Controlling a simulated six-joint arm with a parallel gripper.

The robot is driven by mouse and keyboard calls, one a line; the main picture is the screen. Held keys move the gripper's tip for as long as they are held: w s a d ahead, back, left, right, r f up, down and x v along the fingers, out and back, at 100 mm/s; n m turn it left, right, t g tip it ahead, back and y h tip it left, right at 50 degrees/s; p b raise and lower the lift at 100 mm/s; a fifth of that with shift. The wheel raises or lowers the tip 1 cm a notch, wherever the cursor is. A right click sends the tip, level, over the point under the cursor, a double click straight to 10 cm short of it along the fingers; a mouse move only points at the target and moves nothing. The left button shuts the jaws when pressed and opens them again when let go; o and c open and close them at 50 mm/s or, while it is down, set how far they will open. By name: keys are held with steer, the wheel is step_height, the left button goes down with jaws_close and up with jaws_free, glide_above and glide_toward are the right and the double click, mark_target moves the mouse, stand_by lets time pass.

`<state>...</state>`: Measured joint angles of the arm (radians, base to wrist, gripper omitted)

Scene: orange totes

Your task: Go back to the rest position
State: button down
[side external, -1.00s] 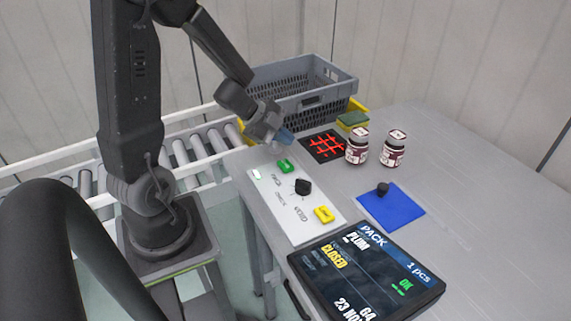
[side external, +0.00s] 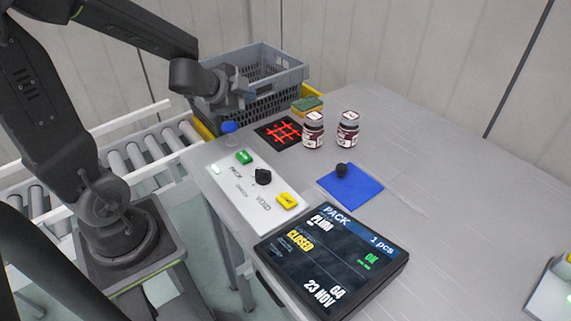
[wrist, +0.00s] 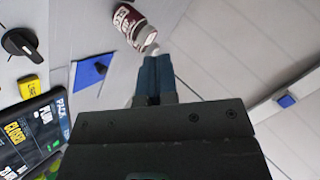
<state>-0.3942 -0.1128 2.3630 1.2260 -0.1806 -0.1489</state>
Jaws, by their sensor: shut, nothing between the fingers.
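My gripper (side external: 243,92) is raised in front of the grey crate, above the table's back left. In the wrist view its blue fingers (wrist: 154,76) are together with nothing between them. Below it on the white panel (side external: 222,182) are a green button (side external: 243,157), a black knob (side external: 263,177) and a yellow button (side external: 287,201). The screen (side external: 330,258) reads PACK, PLUM, CLOSED, 1 pcs and OK. Two dark jars with white lids, a left one (side external: 313,132) and a right one (side external: 347,132), stand upright on the table, apart from the gripper.
A grey crate (side external: 285,97) stands behind the gripper. A blue-topped item (side external: 229,128) stands by the panel's far end. A black mat with a red grid (side external: 279,133), a sponge (side external: 307,105) and a blue mat (side external: 362,190) lie on the table. The table's right side is mostly clear.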

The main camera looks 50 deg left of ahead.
steer(key=s+d+r+n+g+h, duration=0.1)
steer(key=s+d+r+n+g, duration=0.1)
steer(key=s+d, duration=0.5)
steer(key=s+d+r+n+g+h, duration=0.1)
steer(key=s+d+r+n+g, duration=0.2)
steer(key=s+d+n, duration=0.3)
steer(key=shift+s+d+r+n, duration=0.4)
steer(key=shift+s+d+r, duration=0.4)
steer(key=shift+s, duration=0.35)
steer(key=shift+f, duration=0.1)
